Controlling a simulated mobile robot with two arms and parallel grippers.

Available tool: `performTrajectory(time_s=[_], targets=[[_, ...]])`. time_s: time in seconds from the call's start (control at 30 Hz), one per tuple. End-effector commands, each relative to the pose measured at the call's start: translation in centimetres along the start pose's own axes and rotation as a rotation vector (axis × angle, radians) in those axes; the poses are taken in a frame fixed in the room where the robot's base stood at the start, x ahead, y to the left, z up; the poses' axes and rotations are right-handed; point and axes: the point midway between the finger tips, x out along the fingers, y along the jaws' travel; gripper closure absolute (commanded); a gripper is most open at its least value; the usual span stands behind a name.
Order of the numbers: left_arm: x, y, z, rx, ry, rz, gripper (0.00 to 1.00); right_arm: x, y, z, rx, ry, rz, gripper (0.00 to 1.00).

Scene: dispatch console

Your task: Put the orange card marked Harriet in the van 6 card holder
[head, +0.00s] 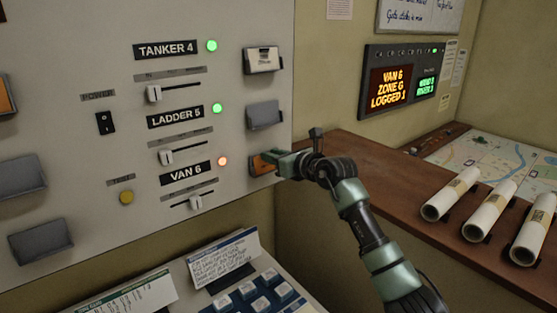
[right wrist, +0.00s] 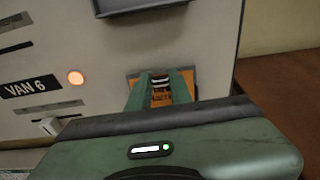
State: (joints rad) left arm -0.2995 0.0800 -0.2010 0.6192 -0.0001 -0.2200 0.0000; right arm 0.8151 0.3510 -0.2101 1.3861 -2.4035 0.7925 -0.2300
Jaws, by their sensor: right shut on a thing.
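An orange card (head: 258,165) is at the card holder position on the van 6 row, at the right edge of the white panel. My right gripper (head: 280,163) reaches it from the right and is shut on it. In the right wrist view the orange card (right wrist: 188,80) shows on both sides of the fingers (right wrist: 160,85), with dark print between them. The holder is mostly hidden behind card and fingers; I cannot tell how deep the card sits. The VAN 6 label (head: 186,173) has an orange light beside it. My left gripper is not in view.
Above are the grey ladder 5 holder (head: 264,114) and the tanker 4 holder with a white card (head: 262,59). Another orange card (head: 6,97) shows at the left edge. A wooden counter (head: 400,172) with paper rolls (head: 450,194) lies right; a keypad (head: 255,293) stands below.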

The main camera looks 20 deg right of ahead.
Motion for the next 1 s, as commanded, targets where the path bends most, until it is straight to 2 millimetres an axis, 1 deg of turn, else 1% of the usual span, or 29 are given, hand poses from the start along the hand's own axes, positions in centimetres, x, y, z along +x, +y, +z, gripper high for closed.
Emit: performTrajectory(time_s=[0.03, 0.17, 0.43, 0.47, 0.5, 0.53, 0.57, 0.87, 1.0], targets=[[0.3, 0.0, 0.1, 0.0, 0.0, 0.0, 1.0, 0.3, -0.1, -0.1, -0.001, -0.001, -0.001, 1.0], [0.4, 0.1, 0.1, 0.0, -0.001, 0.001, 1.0, 0.8, -0.1, -0.2, 0.0, -0.001, -0.001, 1.0], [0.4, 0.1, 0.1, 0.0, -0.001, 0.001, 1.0, 0.8, 0.0, -0.1, -0.001, -0.001, 0.0, 1.0], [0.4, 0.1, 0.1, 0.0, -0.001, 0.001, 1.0, 0.8, 0.0, -0.1, -0.001, -0.001, 0.0, 0.77], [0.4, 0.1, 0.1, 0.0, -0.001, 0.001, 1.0, 0.8, 0.0, -0.1, -0.001, -0.001, 0.0, 0.66], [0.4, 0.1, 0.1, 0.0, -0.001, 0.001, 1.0, 0.8, 0.0, -0.1, -0.001, 0.0, 0.0, 0.57], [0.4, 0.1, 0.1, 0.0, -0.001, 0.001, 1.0, 0.8, 0.0, -0.1, -0.001, 0.0, 0.0, 0.54], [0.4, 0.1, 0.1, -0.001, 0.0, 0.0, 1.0, 0.8, 0.0, -0.2, 0.0, 0.0, 0.0, 0.54], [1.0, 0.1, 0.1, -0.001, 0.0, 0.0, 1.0, -0.2, -0.1, -0.3, -0.001, -0.001, 0.0, 0.54]])
